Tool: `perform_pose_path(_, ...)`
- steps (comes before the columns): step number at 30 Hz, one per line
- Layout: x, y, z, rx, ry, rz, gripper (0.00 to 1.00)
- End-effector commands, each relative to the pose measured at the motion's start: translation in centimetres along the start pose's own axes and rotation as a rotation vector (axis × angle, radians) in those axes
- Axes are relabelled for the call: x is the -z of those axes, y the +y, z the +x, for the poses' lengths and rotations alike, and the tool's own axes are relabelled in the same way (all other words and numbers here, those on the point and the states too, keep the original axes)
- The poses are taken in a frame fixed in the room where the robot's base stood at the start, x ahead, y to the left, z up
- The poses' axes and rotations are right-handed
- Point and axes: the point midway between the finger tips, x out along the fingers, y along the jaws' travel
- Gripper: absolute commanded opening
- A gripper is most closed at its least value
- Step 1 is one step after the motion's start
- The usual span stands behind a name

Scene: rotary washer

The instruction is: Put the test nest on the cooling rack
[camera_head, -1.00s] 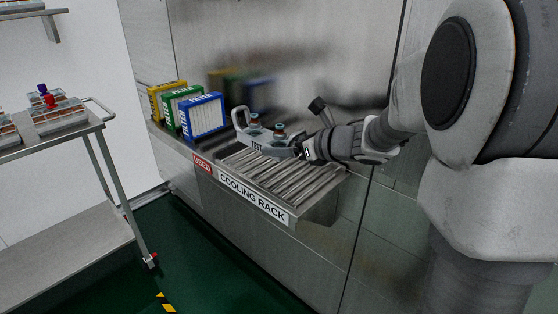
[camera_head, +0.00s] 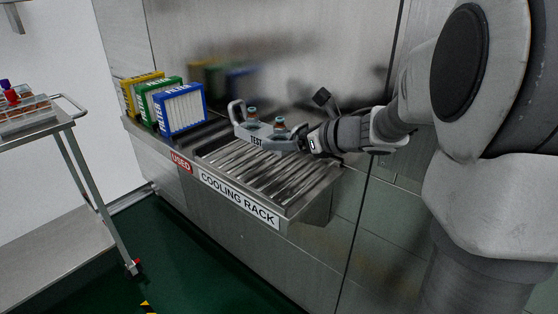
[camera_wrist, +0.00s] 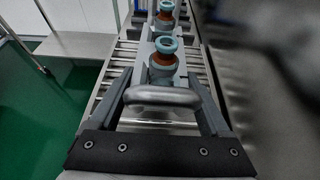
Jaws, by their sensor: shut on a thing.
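The test nest (camera_head: 256,132) is a grey carrier marked "TEST" with a looped handle at each end and two brown bottles with teal caps. My gripper (camera_head: 299,141) is shut on its right-hand end handle. In the wrist view the fingers of my gripper (camera_wrist: 165,98) stand on both sides of the near handle, and the test nest (camera_wrist: 163,75) stretches away from me. The cooling rack (camera_head: 265,170), a bed of metal rollers with a "COOLING RACK" label, lies beneath it. I cannot tell whether the nest touches the rollers.
Yellow, green and blue framed filters (camera_head: 180,109) stand on the ledge left of the rack, near a red "USED" label (camera_head: 181,162). A metal cart (camera_head: 70,124) with racks of bottles stands at the left. A steel wall (camera_head: 290,50) rises behind. Most front rollers are bare.

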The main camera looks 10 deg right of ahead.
Motion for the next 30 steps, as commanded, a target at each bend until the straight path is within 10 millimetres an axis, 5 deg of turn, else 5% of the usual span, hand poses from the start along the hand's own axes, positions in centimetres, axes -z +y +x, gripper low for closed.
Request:
perform_pose_path(9,4.4,0.0,1.9,-0.001,-0.001,0.001,0.13)
perform_pose_path(22,4.8,0.0,2.0,0.0,-0.001,-0.001,0.13)
perform_pose_path(23,4.8,0.0,2.0,0.0,0.0,-0.001,0.83)
perform_pose_path(26,4.8,0.0,2.0,0.0,0.0,-0.001,1.0)
perform_pose_path(30,4.8,0.0,2.0,-0.001,0.0,0.0,1.0)
